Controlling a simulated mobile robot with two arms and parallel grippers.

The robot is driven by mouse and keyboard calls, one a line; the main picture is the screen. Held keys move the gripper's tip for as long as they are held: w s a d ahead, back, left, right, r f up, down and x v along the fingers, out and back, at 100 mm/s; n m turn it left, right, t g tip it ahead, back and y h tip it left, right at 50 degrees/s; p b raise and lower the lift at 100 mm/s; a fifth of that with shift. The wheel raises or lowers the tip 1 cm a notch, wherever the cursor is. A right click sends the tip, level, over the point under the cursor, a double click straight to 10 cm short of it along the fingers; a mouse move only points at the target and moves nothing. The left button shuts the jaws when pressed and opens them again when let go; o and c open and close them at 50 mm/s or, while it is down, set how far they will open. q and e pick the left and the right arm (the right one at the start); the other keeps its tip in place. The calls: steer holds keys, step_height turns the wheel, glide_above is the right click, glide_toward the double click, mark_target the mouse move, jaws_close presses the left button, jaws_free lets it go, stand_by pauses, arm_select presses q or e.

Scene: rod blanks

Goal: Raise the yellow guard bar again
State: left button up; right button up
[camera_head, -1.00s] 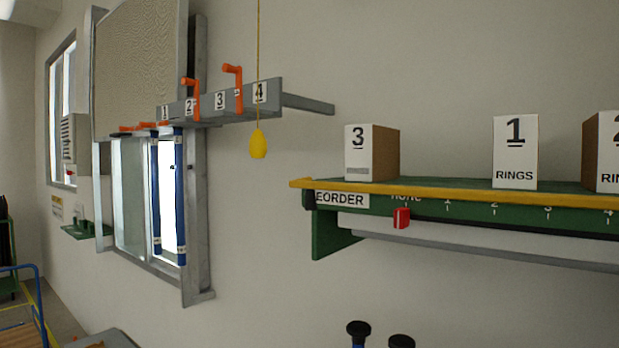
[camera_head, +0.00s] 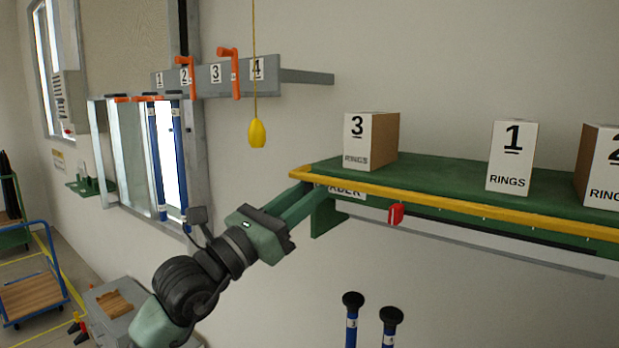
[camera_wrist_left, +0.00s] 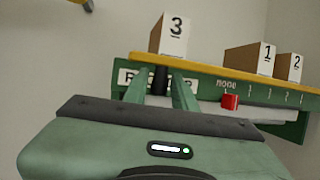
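The yellow guard bar (camera_head: 450,203) runs along the front edge of the green shelf (camera_head: 440,172), at about the height of its top. It also shows in the left wrist view (camera_wrist_left: 215,70). My left gripper (camera_head: 310,192) is below the bar's left end, with its fingers pointing at the shelf's left end. In the left wrist view the fingers (camera_wrist_left: 160,78) are apart, with a dark upright piece (camera_wrist_left: 159,80) showing between them. I cannot tell whether they touch it. My right gripper is not in view.
Boxes labelled 3 (camera_head: 370,140), 1 (camera_head: 512,156) and 2 (camera_head: 603,166) stand on the shelf. A red slider (camera_head: 396,214) is below the bar. A yellow pull (camera_head: 257,133) hangs on a cord to the left. Two black-topped blue rods (camera_head: 352,322) stand below.

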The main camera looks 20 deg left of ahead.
arm_select(q)
steer(key=shift+w+d+r, duration=0.2)
steer(key=shift+w+r, duration=0.05)
steer(key=shift+w, duration=0.1)
steer(key=shift+f, duration=0.1)
jaws_close()
